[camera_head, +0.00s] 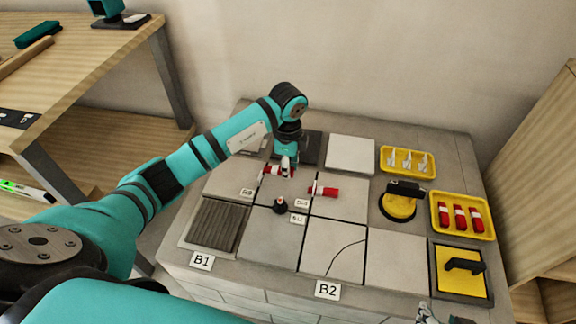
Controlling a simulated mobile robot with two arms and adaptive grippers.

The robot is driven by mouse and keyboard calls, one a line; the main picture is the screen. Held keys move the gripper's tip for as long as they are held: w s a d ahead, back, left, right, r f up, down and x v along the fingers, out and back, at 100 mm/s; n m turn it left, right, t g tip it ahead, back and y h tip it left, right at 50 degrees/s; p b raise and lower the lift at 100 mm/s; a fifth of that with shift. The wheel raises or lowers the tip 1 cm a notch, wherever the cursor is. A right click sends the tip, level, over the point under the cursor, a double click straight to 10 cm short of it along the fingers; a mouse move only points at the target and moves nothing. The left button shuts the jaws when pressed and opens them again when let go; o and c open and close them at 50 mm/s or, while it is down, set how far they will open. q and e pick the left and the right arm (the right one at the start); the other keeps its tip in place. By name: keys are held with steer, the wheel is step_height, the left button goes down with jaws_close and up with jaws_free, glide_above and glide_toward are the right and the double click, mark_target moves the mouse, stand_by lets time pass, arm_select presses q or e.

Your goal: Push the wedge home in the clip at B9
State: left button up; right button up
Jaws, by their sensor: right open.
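A red wedge with a white clip (273,170) lies at the joint between tiles in the back row, near a small label (248,192) that seems to read B9. My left gripper (286,166) points down right at this wedge and partly hides it. I cannot tell whether it touches the wedge, how deep the wedge sits, or whether these jaws are open or shut. My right gripper (438,315) is open at the bottom edge, mostly cut off by the frame.
Another red wedge and white clip (323,190) lies to the right. A dark, pale-topped piece (280,204) stands in front. Yellow trays hold white clips (407,149) and red wedges (462,204). A yellow-and-black tool (399,206) stands beside the tiles. The front tiles are mostly clear.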

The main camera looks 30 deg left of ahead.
mark_target(288, 187)
arm_select(q)
steer(key=shift+f+b, duration=0.8)
steer(key=shift+f, duration=0.1)
steer(key=shift+f+b, duration=0.45)
arm_select(e)
steer(key=w+a+r+t+y, duration=0.2)
steer(key=w+a+r+t, duration=0.1)
steer(key=w+r+t, duration=0.4)
arm_select(q)
steer(key=shift+f+b, duration=0.8)
steer(key=shift+f, duration=0.05)
steer(key=shift+f+b, duration=0.3)
steer(key=shift+f, duration=0.25)
arm_select(e)
step_height(288, 187, up, 12)
steer(key=w+a+t+y, duration=0.1)
steer(key=a+t+y, duration=0.1)
steer(key=t, duration=0.4)
steer(key=shift+w+r+n+t+y, duration=0.25)
steer(key=shift+w+n+t+y, duration=0.05)
steer(key=shift+w+t, duration=0.1)
steer(key=shift+a+f, duration=0.1)
steer(key=shift+w+f, duration=0.1)
steer(key=shift+f, duration=0.1)
steer(key=shift+f+g, duration=0.1)
steer(key=shift+g, duration=0.2)
steer(key=shift+f, duration=0.2)
